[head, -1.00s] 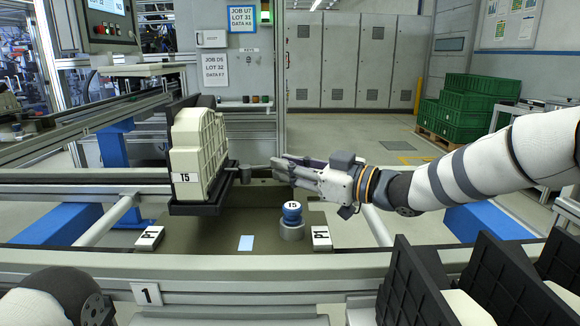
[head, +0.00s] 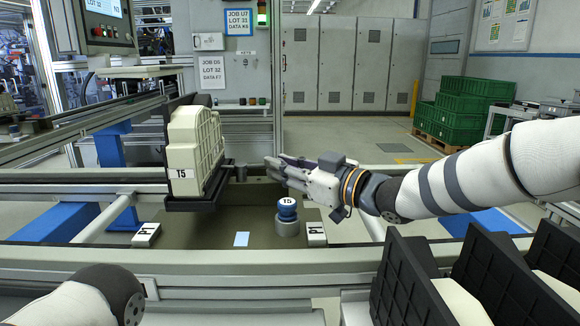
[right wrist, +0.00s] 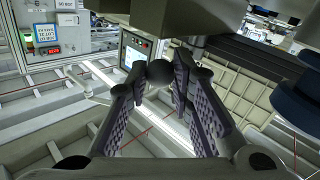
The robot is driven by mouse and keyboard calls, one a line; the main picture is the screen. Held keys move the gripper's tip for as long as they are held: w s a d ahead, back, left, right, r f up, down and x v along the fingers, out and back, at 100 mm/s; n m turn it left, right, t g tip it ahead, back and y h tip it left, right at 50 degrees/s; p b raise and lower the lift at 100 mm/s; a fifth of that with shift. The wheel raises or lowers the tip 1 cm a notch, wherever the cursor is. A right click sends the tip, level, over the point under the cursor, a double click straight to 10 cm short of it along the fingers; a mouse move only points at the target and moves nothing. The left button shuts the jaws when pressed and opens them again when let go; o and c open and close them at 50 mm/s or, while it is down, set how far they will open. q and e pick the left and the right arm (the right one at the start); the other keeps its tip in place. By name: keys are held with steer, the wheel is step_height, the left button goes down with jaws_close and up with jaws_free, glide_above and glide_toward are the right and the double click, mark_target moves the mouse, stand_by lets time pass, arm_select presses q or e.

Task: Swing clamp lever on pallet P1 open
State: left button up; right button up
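Pallet P1 (head: 195,232) is a dark plate with P1 label blocks on its left and right. A cream T5 casting (head: 190,150) stands upright in a black holder on it. The clamp lever (head: 240,172) shows as a short grey post with a knob at the holder's right side. My left gripper is out of view.
Black dividers with cream parts (head: 410,285) fill the lower right. The conveyor's front rail (head: 230,265) crosses in front. Green crates (head: 465,110) stand far back.

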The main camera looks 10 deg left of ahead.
steer(key=o, duration=0.4)
step_height(320, 180, up, 10)
stand_by(0.3)
